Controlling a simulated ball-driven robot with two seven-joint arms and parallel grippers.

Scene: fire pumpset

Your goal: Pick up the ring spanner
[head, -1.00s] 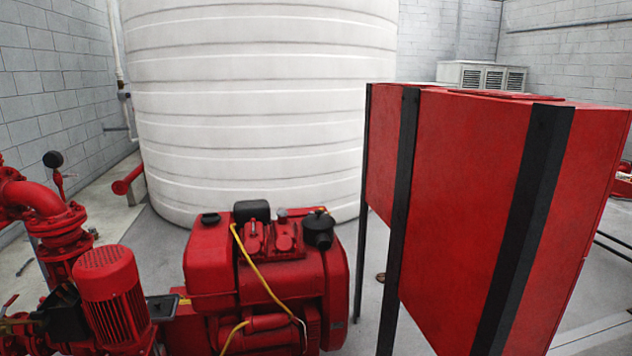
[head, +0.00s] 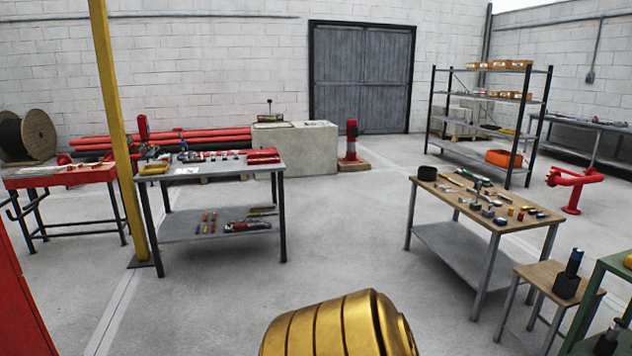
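I cannot make out the ring spanner for certain; the tools in view are too small to tell apart. Several small items lie on the grey-topped table (head: 225,168) at the left, with more tools (head: 248,226) on its lower shelf. Other small tools and parts lie on the wooden-topped workbench (head: 440,196) at the right. A ribbed gold part, seemingly mine, shows at the bottom edge. Neither of my grippers is in view.
A red table (head: 60,178) stands farther left. A small wooden stand (head: 540,275) and a green table (head: 612,265) are at the lower right. The floor between the two main tables is clear.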

